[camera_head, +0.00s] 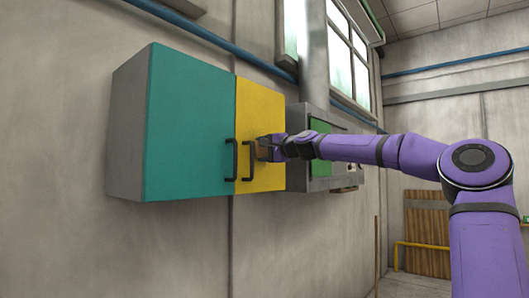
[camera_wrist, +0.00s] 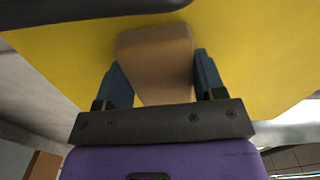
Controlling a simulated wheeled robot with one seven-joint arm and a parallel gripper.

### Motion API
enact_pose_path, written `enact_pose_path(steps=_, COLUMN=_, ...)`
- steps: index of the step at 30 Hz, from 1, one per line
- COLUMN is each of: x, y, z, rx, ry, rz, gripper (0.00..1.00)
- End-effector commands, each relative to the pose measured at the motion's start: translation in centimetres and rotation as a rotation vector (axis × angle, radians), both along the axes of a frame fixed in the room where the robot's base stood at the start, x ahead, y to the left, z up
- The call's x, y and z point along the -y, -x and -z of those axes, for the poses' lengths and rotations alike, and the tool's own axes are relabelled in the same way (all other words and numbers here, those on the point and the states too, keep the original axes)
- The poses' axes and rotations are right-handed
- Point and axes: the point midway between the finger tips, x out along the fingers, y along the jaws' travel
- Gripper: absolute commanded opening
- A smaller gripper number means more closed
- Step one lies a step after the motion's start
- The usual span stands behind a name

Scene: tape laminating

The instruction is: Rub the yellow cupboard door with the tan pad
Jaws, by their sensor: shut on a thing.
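The yellow cupboard door (camera_head: 259,113) is shut, on the right half of the wall cupboard. It fills most of the wrist view (camera_wrist: 245,50). My gripper (camera_head: 268,146) is at the lower part of this door, right beside its black handle (camera_head: 248,161). In the wrist view my gripper (camera_wrist: 158,80) is shut on the tan pad (camera_wrist: 155,58), with one blue finger on each side. The pad's far face is at or very close to the door; I cannot tell whether it touches. The pad also shows small and partly hidden in the head view (camera_head: 262,150).
The teal door (camera_head: 188,120) with a black handle (camera_head: 231,160) is left of the yellow one. A grey box with a green panel (camera_head: 321,125) is on the wall behind my arm. A blue pipe (camera_head: 230,46) runs above the cupboard. The wall below is clear.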

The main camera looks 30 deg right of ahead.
Motion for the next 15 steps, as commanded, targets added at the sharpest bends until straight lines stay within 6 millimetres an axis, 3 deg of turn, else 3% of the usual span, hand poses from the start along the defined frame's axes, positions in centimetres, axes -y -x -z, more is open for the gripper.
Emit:
enact_pose_path(steps=6, x=-0.2, y=-0.2, z=-1.3, rx=0.002, ry=0.002, rz=0.0, gripper=0.44)
enact_pose_path(steps=15, x=1.0, y=-0.6, z=-1.4, rx=0.003, ry=-0.001, rz=0.001, gripper=0.44)
